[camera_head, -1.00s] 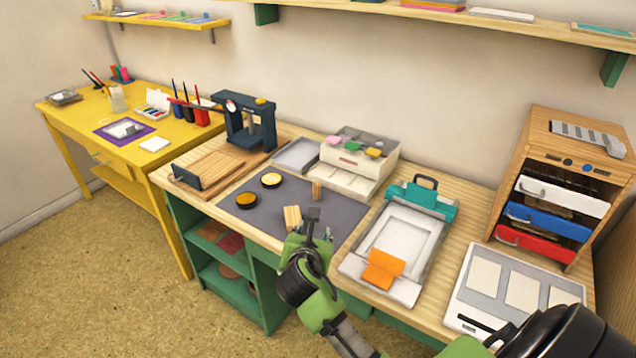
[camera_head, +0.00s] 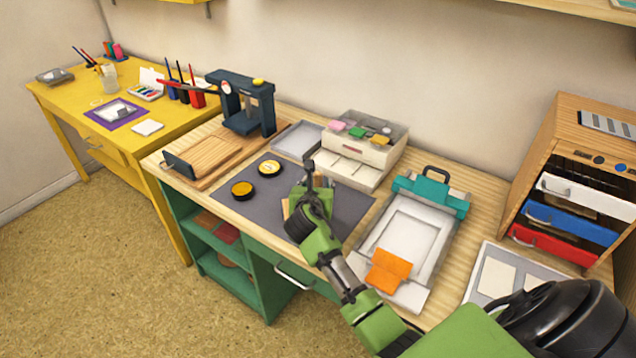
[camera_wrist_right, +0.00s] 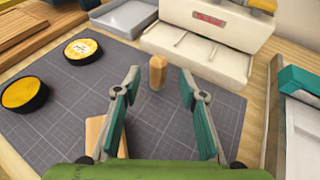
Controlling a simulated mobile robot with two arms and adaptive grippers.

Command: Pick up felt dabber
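A small upright wooden peg, which looks like the felt dabber (camera_wrist_right: 157,72), stands on the grey cutting mat (camera_wrist_right: 60,125). In the right wrist view it appears between and just beyond my fingertips, touching neither. My right gripper (camera_wrist_right: 159,75) is open and empty, with its teal-padded fingers spread. In the head view the right gripper (camera_head: 309,170) is over the mat and largely hides the peg. A wooden block (camera_wrist_right: 105,136) lies on the mat by the left finger, partly hidden behind it. My left gripper is not in view.
Two round inkpads, one yellow (camera_head: 242,189) and one paler (camera_head: 269,167), lie on the mat's left. A teal-clamped tray (camera_head: 432,196) is on the right. A dark stamp press (camera_head: 245,105) stands back left.

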